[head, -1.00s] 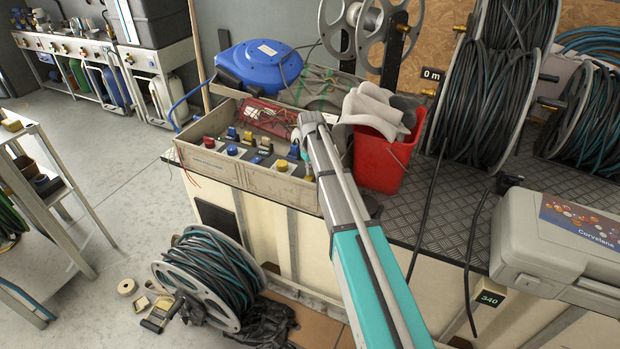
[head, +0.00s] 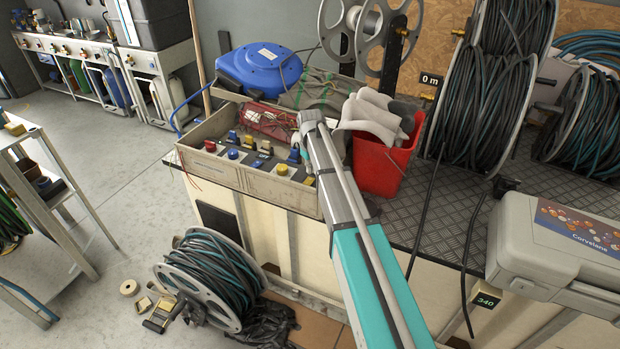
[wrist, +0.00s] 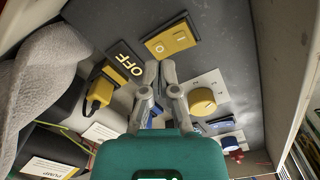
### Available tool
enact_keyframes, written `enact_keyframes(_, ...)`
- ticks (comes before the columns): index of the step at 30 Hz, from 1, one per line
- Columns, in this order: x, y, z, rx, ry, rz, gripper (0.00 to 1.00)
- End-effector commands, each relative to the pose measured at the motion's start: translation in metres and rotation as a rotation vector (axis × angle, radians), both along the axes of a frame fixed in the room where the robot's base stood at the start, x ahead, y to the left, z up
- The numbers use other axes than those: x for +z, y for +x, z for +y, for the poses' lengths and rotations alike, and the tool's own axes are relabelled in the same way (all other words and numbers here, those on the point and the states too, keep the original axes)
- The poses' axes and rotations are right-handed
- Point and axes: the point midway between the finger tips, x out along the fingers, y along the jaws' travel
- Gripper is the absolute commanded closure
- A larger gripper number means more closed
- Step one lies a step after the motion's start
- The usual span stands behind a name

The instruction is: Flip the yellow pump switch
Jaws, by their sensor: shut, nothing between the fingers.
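The yellow rocker switch (wrist: 171,40), marked O and I, sits on a grey panel (wrist: 221,50) at the top of the wrist view. A black OFF label (wrist: 126,65) is left of it. My gripper (wrist: 160,72) is shut and empty, its fingertips just below the switch's lower edge. I cannot tell whether they touch the switch or the panel.
A yellow round knob (wrist: 203,101) is right of my fingers; a yellow plug (wrist: 100,93) is left. Grey cloth (wrist: 45,85) hangs at the left of the wrist view. A red bucket (head: 383,168) stands right of my arm, and a blue reel (head: 262,68) behind the box.

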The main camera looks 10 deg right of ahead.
Motion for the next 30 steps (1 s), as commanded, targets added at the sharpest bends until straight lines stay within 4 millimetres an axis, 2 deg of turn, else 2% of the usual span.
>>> enact_keyframes(1, 0.006, 0.000, 0.000, 0.000, 0.000, 0.000, 1.00)
enact_keyframes(18, 0.037, 0.000, 0.000, 0.000, 0.000, 0.000, 1.00)
enact_keyframes(30, 0.040, 0.000, 0.000, 0.000, 0.000, 0.000, 1.00)
